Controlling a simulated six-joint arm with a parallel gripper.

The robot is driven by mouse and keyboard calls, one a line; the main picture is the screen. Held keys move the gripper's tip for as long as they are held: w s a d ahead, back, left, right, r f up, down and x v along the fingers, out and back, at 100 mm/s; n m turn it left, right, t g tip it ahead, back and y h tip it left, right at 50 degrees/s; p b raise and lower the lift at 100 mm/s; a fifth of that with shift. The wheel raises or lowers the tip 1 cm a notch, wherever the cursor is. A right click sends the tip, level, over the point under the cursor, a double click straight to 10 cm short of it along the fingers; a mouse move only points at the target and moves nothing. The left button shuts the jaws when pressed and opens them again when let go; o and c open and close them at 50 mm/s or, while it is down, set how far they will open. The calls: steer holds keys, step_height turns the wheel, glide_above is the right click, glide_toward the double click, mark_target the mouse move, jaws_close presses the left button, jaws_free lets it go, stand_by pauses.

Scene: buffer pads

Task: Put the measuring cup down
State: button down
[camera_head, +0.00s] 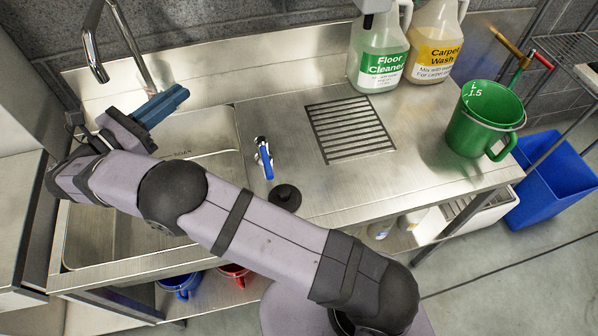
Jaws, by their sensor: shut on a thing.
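My gripper (140,122) is over the left sink basin, at the left of the view, below the faucet. A green jug with measuring marks (478,122) and a handle stands upright on the right end of the steel counter, well away from my gripper.
A floor cleaner jug (380,55) and a carpet wash jug (432,45) stand at the back. The steel counter (330,185) has a drain grate (350,128), a blue-handled item (264,158) and a black round piece (285,196). A blue bin (548,185) stands at the right.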

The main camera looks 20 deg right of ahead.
steer(key=s+d+m+g+h+p, duration=0.1)
steer(key=s+d+g+p, duration=0.1)
steer(key=d, duration=0.6)
steer(key=s+d+m+g+h+p, duration=0.1)
steer(key=s+d, duration=0.2)
steer(key=d, duration=0.5)
steer(key=s+d+f+m+g+h, duration=0.1)
steer(key=s+d+f+m+g, duration=0.15)
steer(key=s+d, duration=0.7)
steer(key=s+d+f+m+g, duration=0.1)
steer(key=s+d+f+g, duration=0.15)
steer(key=s+d, duration=0.65)
steer(key=shift+t, duration=0.4)
steer(key=shift+s+a+f, duration=0.1)
steer(key=shift+a+f, duration=0.05)
steer(key=shift+f, duration=1.6)
steer(key=shift+s+a+f, duration=0.1)
steer(key=shift+s+f, duration=0.05)
steer(key=shift+f, duration=1.65)
steer(key=shift+s+a+f, duration=0.1)
steer(key=shift+a+f, duration=0.05)
steer(key=shift+f, duration=1.6)
steer(key=shift+f, duration=0.15)
steer(key=c, duration=1.8)
jaws_free()
steer(key=shift+c, duration=0.2)
